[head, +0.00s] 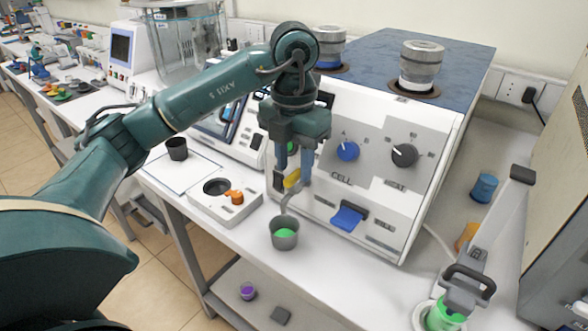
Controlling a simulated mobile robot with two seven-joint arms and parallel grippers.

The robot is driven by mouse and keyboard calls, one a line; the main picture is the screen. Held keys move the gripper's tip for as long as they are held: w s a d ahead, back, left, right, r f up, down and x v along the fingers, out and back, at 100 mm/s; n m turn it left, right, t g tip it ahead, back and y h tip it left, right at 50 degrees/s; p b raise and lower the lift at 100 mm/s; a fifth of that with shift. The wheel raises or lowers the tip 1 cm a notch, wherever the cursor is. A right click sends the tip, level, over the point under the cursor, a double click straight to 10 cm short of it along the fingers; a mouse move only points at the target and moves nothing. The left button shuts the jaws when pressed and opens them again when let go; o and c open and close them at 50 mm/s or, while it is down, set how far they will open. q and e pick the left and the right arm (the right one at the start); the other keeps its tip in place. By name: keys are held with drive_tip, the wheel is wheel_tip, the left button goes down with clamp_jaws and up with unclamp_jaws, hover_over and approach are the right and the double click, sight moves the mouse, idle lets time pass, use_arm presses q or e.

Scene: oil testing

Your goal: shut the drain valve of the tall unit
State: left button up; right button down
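The white unit with the dark blue top (375,190) stands on the bench, its front facing me. A yellow lever (292,179) sits low on its front, above a bent grey spout (290,202); it looks like a drain valve. My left gripper (294,174) reaches down in front of the panel. Its two fingers are apart, on either side of the lever; I cannot tell whether they touch it. A grey cup (285,241) with green contents stands under the spout. Any flow from the spout cannot be made out. My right gripper is not in view.
A blue lever (348,218) sticks out of the front to the right, below two knobs. A white block (212,203) with an orange knob stands left of the cup. The bench's front edge is close to the cup.

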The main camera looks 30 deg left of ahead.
use_arm(q)
drive_tip(key=shift+f, duration=0.65)
drive_tip(key=shift+c, duration=0.5)
clamp_jaws()
